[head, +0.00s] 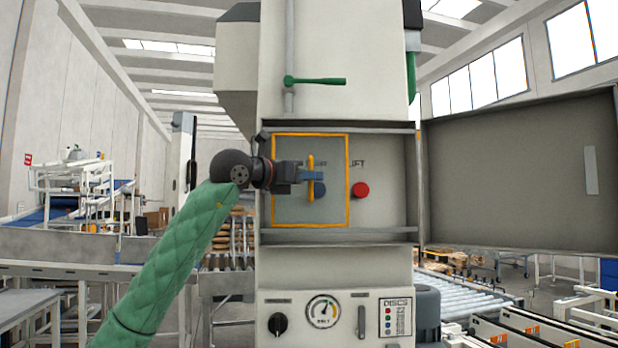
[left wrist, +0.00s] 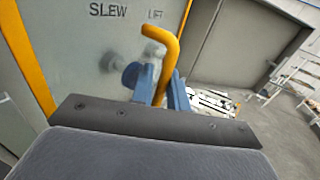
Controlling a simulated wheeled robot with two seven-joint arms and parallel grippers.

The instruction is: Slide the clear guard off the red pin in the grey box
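The grey box (head: 384,223) is open. The clear guard (head: 290,210), framed in orange, covers the left part of its panel. The red pin (head: 360,190) sits just right of the guard's right edge, uncovered in the head view. A dark blue pin (head: 320,190) shows behind the guard and also in the left wrist view (left wrist: 131,76). My left gripper (head: 312,175) is at the guard's upright orange handle (head: 310,191). In the left wrist view its blue fingers (left wrist: 163,90) close on both sides of the handle (left wrist: 165,45). My right gripper is out of view.
The box door (head: 520,170) stands open to the right. A green lever (head: 315,81) is above the opening. A gauge (head: 323,311) and a black knob (head: 278,324) are below it. Bare panel lies right of the red pin.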

